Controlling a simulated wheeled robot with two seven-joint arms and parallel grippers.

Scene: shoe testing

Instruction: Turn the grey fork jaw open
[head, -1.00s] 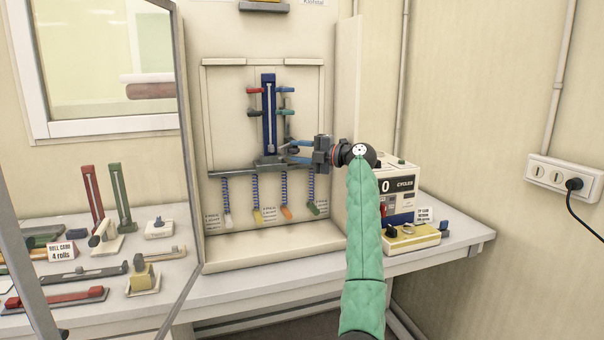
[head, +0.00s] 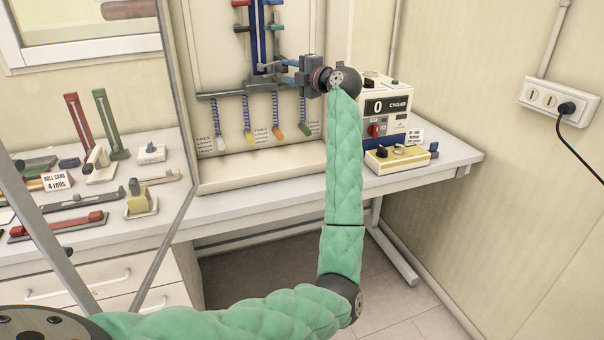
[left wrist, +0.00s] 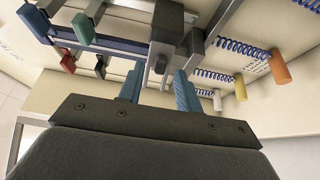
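My right gripper is not in view.
Springs with coloured ends (head: 249,138) hang below the crossbar. A cycle counter box (head: 385,112) and a yellow control box (head: 397,158) stand at right. Loose levers and blocks (head: 140,195) lie on the left bench. The rig's frame edge (head: 182,120) stands between.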

